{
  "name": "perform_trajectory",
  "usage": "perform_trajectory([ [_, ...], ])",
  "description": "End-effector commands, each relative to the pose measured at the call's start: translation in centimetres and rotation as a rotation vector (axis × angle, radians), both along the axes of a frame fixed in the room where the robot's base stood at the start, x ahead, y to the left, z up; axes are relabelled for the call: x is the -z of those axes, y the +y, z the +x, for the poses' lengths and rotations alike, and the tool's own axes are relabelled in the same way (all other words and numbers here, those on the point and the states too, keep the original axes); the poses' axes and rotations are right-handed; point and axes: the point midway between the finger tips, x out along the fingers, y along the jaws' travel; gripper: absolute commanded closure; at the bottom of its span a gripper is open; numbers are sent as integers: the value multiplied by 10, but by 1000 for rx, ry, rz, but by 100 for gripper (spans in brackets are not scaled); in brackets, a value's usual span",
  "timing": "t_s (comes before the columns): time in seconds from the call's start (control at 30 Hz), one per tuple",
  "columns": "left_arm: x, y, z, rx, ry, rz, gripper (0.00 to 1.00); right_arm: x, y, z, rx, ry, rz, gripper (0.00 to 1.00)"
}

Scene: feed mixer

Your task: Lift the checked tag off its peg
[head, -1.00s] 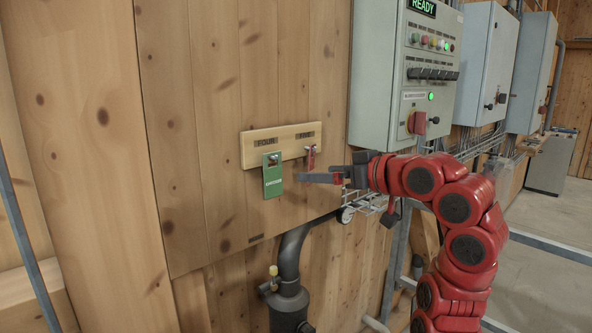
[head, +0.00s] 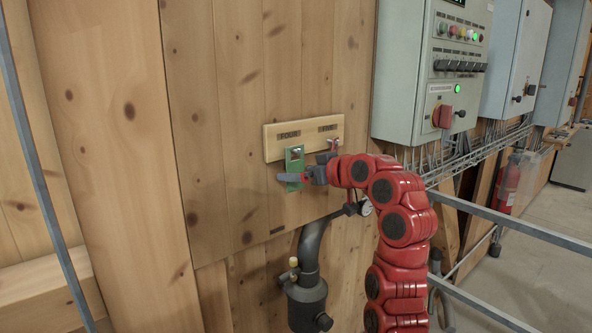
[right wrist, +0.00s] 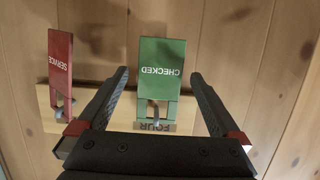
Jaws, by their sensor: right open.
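The green checked tag (head: 294,157) hangs from a peg under the label FOUR on a pale wooden board (head: 268,142). In the right wrist view the green tag (right wrist: 162,68) reads CHECKED upside down, and its peg shows at the hole near the board. My right gripper (head: 289,178) is open in front of the tag. In the right wrist view its two fingers (right wrist: 160,76) lie one on each side of the tag, with gaps showing on both sides. My left gripper is not in view.
A red SERVICE tag (right wrist: 60,62) hangs beside it under FIVE, close outside one finger; in the head view it is mostly hidden. A grey control cabinet (head: 407,75) stands to the right. A dark pipe (head: 312,243) runs below. The wall left of the board is clear.

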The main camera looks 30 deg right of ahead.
Motion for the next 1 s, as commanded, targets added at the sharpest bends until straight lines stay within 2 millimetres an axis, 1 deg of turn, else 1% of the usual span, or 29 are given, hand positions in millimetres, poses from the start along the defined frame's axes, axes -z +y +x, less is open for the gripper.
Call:
perform_trajectory([
  [0.03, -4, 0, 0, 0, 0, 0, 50, 0, 1, 7, -2, 0, 2, 0],
  [0.1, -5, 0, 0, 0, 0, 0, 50, 3, 1, 13, -2, 1, 1, 0],
  [0.2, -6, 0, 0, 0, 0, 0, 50, 6, 1, 19, -1, 3, 1, 0],
  [0.5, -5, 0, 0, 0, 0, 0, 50, 7, 1, 21, 0, 1, 0, 0],
  [0.57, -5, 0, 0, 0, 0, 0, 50, 7, 1, 21, 0, 0, 0, 9],
  [0.6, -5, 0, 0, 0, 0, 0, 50, 7, 1, 21, 0, 0, 0, 16],
  [0.77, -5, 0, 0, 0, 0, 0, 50, 7, 1, 21, 0, 0, 0, 45],
  [0.9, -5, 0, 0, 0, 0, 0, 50, 7, 1, 21, 0, 0, 0, 70],
  [0.97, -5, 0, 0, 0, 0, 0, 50, 7, 1, 21, 0, 0, 0, 81],
  [1.0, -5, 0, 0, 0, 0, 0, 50, 7, 1, 21, 0, 0, 0, 83],
])
